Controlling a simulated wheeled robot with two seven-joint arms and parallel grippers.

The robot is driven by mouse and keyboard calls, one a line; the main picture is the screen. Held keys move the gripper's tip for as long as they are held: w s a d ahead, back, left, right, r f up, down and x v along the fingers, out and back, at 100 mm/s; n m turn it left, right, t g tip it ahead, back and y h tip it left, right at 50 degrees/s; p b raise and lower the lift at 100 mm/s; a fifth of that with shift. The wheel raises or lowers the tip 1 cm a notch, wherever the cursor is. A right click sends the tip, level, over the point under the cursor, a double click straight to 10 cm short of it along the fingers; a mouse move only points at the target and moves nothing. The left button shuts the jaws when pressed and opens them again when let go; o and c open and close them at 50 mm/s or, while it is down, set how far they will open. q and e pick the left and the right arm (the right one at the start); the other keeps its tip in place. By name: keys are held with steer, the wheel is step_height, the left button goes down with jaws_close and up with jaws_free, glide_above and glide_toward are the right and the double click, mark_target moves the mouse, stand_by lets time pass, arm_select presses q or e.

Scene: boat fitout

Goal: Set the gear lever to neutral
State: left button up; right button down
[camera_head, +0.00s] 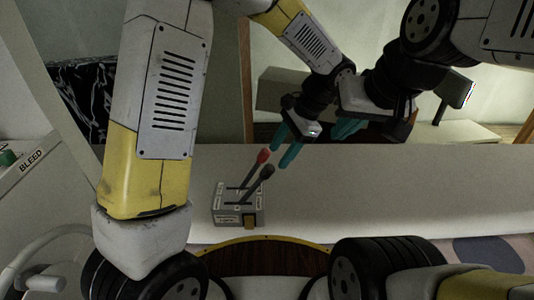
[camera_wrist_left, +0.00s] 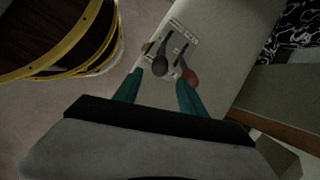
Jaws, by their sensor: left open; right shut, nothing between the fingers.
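A grey control box (camera_head: 226,215) with pale labels sits on the light counter. Two levers rise from it, tilted up and right: one with a red knob (camera_head: 263,156), one with a dark knob (camera_head: 268,171). I cannot read which is the gear lever. My left gripper (camera_head: 278,157) is open, its teal fingertips close to the knobs. In the left wrist view the dark knob (camera_wrist_left: 160,68) appears between the fingertips (camera_wrist_left: 158,80), and the red knob (camera_wrist_left: 190,76) appears at the right fingertip. Contact cannot be told. My right gripper (camera_head: 338,133) is shut and empty, further right.
The light counter (camera_head: 400,190) is clear to the right of the box. A panel marked BLEED (camera_head: 32,160) stands at the left. A dark screen (camera_head: 468,95) stands at the back right.

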mark_target(270, 168)
arm_select(q)
steer(key=x, duration=0.7)
jaws_close()
steer(key=shift+r, duration=0.1)
stand_by(1.2)
